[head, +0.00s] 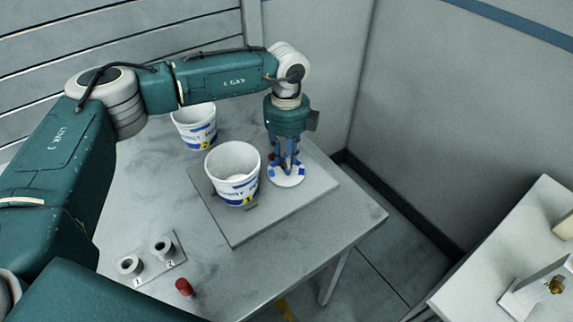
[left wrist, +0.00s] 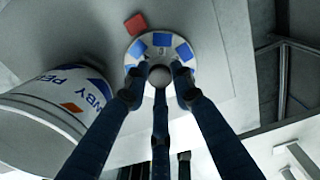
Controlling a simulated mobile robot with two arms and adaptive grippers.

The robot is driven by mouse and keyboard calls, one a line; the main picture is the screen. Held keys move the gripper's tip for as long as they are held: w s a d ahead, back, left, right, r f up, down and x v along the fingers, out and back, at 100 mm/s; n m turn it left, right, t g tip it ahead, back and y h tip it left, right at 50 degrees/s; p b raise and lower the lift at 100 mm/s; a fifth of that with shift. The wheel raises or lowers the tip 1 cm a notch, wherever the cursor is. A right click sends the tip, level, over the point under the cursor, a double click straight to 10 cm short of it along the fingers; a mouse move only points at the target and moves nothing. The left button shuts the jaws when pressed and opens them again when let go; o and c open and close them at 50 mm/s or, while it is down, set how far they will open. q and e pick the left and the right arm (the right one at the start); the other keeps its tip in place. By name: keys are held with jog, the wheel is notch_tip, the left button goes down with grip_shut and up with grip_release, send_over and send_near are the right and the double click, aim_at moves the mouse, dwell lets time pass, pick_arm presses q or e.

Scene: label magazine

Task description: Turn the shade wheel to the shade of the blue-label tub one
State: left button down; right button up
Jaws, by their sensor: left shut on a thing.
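The shade wheel (head: 291,182) is a white disc with blue patches on its rim, lying on a grey board. In the left wrist view the wheel (left wrist: 146,41) shows several blue patches and a grey central knob (left wrist: 160,76). A red marker (left wrist: 135,23) lies on the board just outside its rim, up and left. My left gripper (head: 287,164) points down from above and is shut on the knob. Tub one (head: 232,172), white with a blue-printed label, stands left of the wheel; it also shows in the left wrist view (left wrist: 50,105). My right gripper is not in view.
Tub two (head: 194,127), also blue-printed, stands behind on the table. The grey board (head: 240,228) lies near the table's right edge. A plate with two sockets (head: 146,260) and a red cylinder (head: 184,287) are at the front. Another table (head: 480,270) stands at right.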

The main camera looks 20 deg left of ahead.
pick_arm(q)
jog(key=shift+w+m+b, duration=0.1)
jog(key=shift+m+b, duration=1.1)
jog(key=shift+m, duration=0.7)
jog(key=shift+r, duration=0.1)
jog(key=c, duration=1.5)
grip_release()
jog(key=shift+o, duration=0.2)
notch_tip(320, 180, up, 12)
